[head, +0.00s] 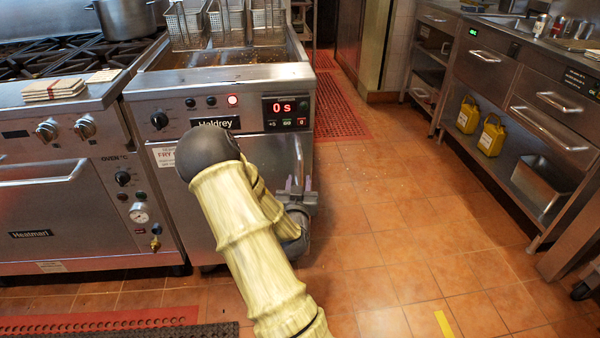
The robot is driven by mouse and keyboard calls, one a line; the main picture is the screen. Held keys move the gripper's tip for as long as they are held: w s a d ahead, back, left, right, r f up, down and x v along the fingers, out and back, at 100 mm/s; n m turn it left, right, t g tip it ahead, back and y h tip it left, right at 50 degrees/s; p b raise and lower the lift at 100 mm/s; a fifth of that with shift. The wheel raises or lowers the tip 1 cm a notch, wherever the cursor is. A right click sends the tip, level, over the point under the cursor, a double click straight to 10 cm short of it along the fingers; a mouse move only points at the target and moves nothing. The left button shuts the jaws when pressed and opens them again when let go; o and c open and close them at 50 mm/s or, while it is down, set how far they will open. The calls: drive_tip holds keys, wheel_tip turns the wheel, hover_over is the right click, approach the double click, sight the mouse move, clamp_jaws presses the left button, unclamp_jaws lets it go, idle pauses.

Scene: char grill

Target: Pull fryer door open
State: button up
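The fryer (219,115) is a stainless steel unit with a red "0 s" display and a "Haldrey" label. Its door (184,195) is the steel front below the control panel. My gripper (298,187) is at the right edge of the fryer front, below the display. Two small purple-grey finger parts show there. I cannot tell whether they touch the door or have anything between them.
An oven range (55,205) with a large pot (125,18) stands left of the fryer. Fry baskets (227,22) sit over the fryer top. A steel counter with drawers (550,103) and yellow jugs (491,135) lines the right. The tiled floor (390,210) between is clear.

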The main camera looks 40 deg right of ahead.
sight(300, 171)
drive_tip(key=b+x, duration=0.1)
drive_tip(key=x, duration=0.5)
drive_tip(key=shift+w+d, duration=0.15)
drive_tip(key=shift+w, duration=0.05)
clamp_jaws()
